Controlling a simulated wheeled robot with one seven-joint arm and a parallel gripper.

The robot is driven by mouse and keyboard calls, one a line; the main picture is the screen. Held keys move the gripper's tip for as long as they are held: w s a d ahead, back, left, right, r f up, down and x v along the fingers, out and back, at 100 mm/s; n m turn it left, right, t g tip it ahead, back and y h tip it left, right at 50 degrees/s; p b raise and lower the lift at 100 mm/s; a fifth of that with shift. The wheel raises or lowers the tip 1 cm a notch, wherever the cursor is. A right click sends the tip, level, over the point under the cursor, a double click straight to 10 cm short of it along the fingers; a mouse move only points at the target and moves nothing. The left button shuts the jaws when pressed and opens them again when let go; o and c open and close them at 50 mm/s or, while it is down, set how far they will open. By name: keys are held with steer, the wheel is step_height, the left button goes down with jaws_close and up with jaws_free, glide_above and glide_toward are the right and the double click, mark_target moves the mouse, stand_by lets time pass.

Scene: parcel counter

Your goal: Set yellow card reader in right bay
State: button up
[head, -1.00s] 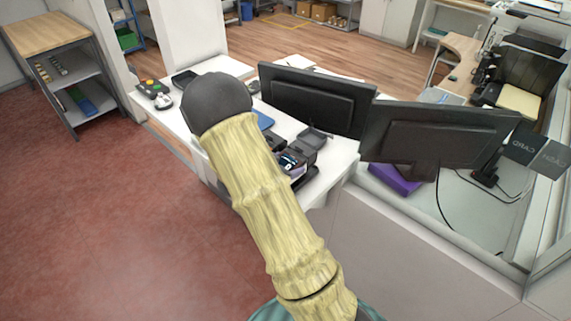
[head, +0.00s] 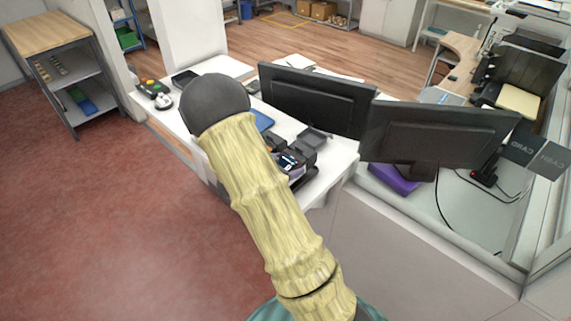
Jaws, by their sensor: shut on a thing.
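I cannot make out the yellow card reader in the head view. My own pale sleeved arm with its dark rounded joint stands across the middle and covers part of the counter. My gripper does not show; whatever it holds is hidden behind the arm. A cluster of dark equipment (head: 297,158) with a small light label or screen sits by the counter's near right end, partly behind my arm. I cannot tell whether the right bay is part of it.
The white counter (head: 335,165) carries two black monitors (head: 318,100) (head: 436,137), a blue flat item (head: 263,120) and a dark tray (head: 185,78). A purple box (head: 394,179) lies below the right monitor. The red floor (head: 90,220) at left is clear.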

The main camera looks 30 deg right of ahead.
steer(key=shift+s+a, duration=0.1)
steer(key=shift+f+b, duration=0.65)
steer(key=shift+f, duration=0.45)
stand_by(0.6)
steer(key=o, duration=1.3)
steer(key=shift+c, duration=0.2)
steer(key=b+v, duration=0.1)
steer(key=v, duration=1.6)
steer(key=shift+b, duration=0.4)
steer(key=shift+a, duration=0.1)
